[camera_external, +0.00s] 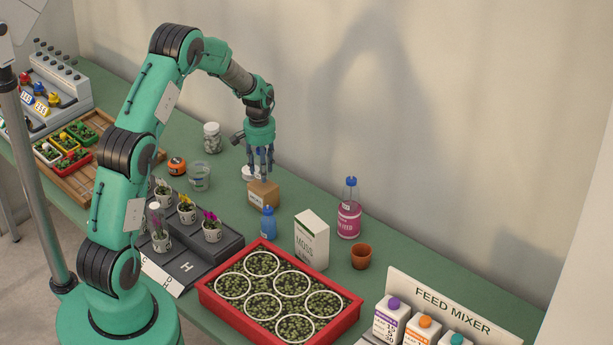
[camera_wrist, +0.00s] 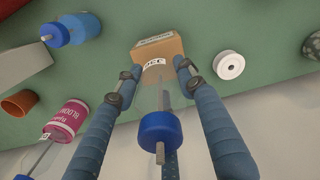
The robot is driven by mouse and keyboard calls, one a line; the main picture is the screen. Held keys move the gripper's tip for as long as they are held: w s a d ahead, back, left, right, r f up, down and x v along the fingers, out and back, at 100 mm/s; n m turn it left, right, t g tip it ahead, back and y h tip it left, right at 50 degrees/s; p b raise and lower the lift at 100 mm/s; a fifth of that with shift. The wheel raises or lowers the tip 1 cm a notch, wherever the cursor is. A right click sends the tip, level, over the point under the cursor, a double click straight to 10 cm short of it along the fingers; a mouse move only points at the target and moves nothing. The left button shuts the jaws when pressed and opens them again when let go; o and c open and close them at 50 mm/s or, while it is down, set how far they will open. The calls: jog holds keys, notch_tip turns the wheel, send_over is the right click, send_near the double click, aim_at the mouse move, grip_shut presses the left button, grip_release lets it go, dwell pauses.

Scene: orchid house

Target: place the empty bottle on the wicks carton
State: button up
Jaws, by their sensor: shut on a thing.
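My gripper (camera_external: 263,170) points down above the small brown wicks carton (camera_external: 263,194), which stands on the green bench. In the wrist view my gripper (camera_wrist: 155,74) is shut on the empty bottle (camera_wrist: 160,128), a clear one with a blue cap and a thin tip. Its clear body lies between the fingers and is hard to make out. The carton (camera_wrist: 158,46) shows just beyond the fingertips, with labels on its top and side. The bottle's lower end overlaps the carton in that view; I cannot tell if they touch.
A white spool (camera_wrist: 228,65) lies close beside the carton. A blue bottle (camera_external: 268,223), a white moss box (camera_external: 311,240), a pink bloom bottle (camera_external: 349,217) and a terracotta pot (camera_external: 361,256) stand nearby. A red tray (camera_external: 207,300) of plants is at the front.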

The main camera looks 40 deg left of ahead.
jog(key=shift+f, duration=1.5)
jog(key=shift+f, duration=0.1)
jog(key=o, duration=1)
notch_tip(320, 180, up, 12)
jog(key=shift+r+p, duration=0.1)
jog(key=shift+p, duration=0.4)
jog(key=shift+s, duration=0.1)
jog(key=shift+r, duration=0.1)
